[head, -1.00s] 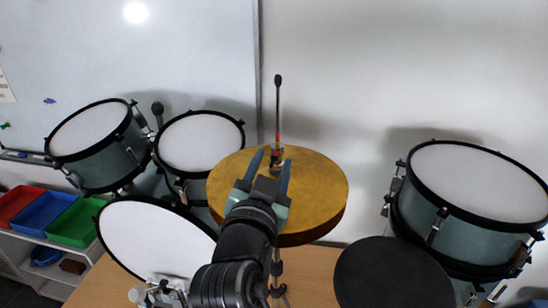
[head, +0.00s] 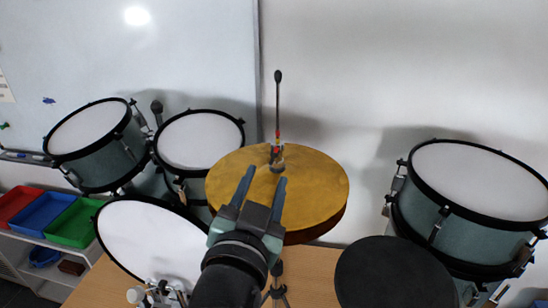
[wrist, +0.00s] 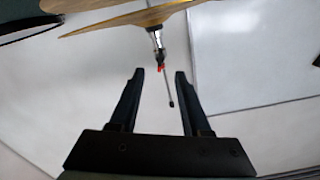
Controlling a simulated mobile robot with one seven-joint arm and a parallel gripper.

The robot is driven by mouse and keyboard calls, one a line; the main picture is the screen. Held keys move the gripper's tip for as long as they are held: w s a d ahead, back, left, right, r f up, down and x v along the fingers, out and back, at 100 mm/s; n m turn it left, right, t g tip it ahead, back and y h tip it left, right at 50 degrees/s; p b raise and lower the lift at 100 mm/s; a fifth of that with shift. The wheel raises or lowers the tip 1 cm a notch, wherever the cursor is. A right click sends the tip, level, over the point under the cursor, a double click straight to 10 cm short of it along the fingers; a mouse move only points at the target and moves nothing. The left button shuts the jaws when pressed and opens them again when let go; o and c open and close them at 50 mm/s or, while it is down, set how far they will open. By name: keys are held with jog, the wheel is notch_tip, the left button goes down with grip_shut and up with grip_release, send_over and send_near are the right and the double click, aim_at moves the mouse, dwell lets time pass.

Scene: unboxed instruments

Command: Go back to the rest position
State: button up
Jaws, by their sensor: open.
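My gripper (head: 262,190) is open, with its two blue-grey fingers apart and nothing between them. In the head view its fingertips overlap the front part of the gold hi-hat cymbals (head: 320,185); I cannot tell the exact gap. In the wrist view (wrist: 156,78) the two fingers point toward the white wall. There the cymbals (wrist: 120,17) are at the top edge, and their rod, with a red part and a dark tip, shows between and beyond the fingers.
Two toms (head: 88,130) (head: 198,143) and a white drum (head: 150,240) stand at the left. A larger drum (head: 480,180) and a black round seat or pad (head: 393,275) are at the right. Coloured trays (head: 44,214) sit on a shelf at the far left. The whiteboard (head: 60,60) is behind.

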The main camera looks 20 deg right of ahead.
dwell(0.5)
jog(key=s+a+r+n+t+y+b, duration=0.2)
jog(key=s+a+r+n+t+y, duration=0.1)
jog(key=r, duration=0.4)
jog(key=s+a+r+n+t+y+b, duration=0.3)
jog(key=s+a+r+n+t, duration=0.1)
jog(key=a+r, duration=0.3)
jog(key=s+a+r+n+t+y+b, duration=0.3)
jog(key=a+r+t+y, duration=0.1)
jog(key=r, duration=0.3)
jog(key=shift+s+a+t, duration=0.2)
jog(key=shift+a+t, duration=0.2)
jog(key=shift+t, duration=0.3)
